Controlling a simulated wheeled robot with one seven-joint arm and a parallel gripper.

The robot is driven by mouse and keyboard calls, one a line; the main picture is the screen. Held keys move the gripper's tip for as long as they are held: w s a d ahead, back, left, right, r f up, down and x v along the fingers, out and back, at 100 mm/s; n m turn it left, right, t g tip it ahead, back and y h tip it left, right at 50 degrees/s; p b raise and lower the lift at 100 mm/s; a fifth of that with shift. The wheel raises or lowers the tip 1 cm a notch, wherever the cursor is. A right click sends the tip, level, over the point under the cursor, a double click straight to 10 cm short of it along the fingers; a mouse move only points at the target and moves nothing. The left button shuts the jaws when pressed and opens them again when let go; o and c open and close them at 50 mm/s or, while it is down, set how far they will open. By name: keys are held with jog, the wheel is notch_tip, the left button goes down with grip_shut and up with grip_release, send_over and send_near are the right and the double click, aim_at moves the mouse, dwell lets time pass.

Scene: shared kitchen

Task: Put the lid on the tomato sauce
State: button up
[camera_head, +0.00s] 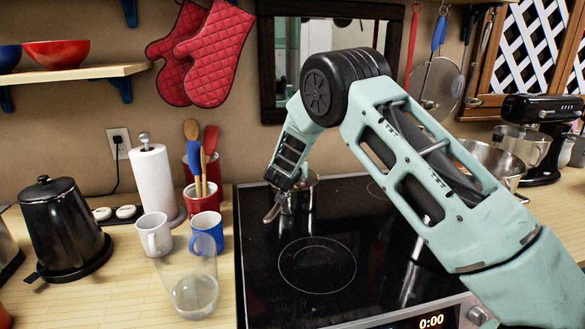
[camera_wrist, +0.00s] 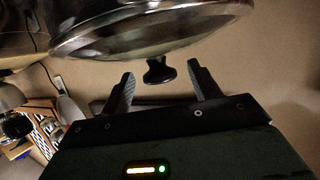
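In the wrist view, a glass lid (camera_wrist: 145,28) with a metal rim fills the top, its black knob (camera_wrist: 159,71) pointing toward my gripper (camera_wrist: 162,72). The two fingers are open on either side of the knob, with a visible gap on each side. In the head view, my gripper reaches down at the back left of the cooktop, beside a steel pot (camera_head: 300,197). My wrist partly covers this pot; its contents and the lid cannot be made out there. A shiny metal vessel (camera_wrist: 22,32) shows at the wrist view's upper left.
The black cooktop (camera_head: 312,265) has clear room at its front left. A white mug (camera_head: 154,235), a blue mug (camera_head: 207,232), a clear glass (camera_head: 193,293) and a black kettle (camera_head: 62,228) stand left. A steel bowl (camera_head: 490,160) and a mixer (camera_head: 545,112) stand right. My arm hides part of the cooktop.

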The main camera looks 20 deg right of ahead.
jog(key=b+v, duration=0.3)
jog(key=v, duration=1.4)
jog(key=s+a+n+g+y, duration=0.2)
jog(key=s+a+n+y, duration=0.3)
jog(key=s+a, duration=0.4)
jog(key=s+a+n+g+y, duration=0.25)
jog(key=s+a+y, duration=0.35)
jog(key=a, duration=0.5)
jog(key=s+a+f+n+g+y, duration=0.1)
jog(key=s+n+g, duration=0.1)
jog(key=s, duration=0.4)
jog(key=s+a+f+n+g, duration=0.1)
jog(key=s+g, duration=0.1)
jog(key=s, duration=0.4)
jog(key=s+d+n+g+h, duration=0.1)
jog(key=s+d+n+h, duration=0.1)
jog(key=s, duration=0.5)
jog(key=s+d+f+n+g+h, duration=0.1)
jog(key=s+d+g, duration=0.1)
jog(key=s+d, duration=0.2)
jog(key=s, duration=0.3)
jog(key=shift+s+d+n+h, duration=0.35)
jog(key=shift+h, duration=0.05)
jog(key=shift+f, duration=0.15)
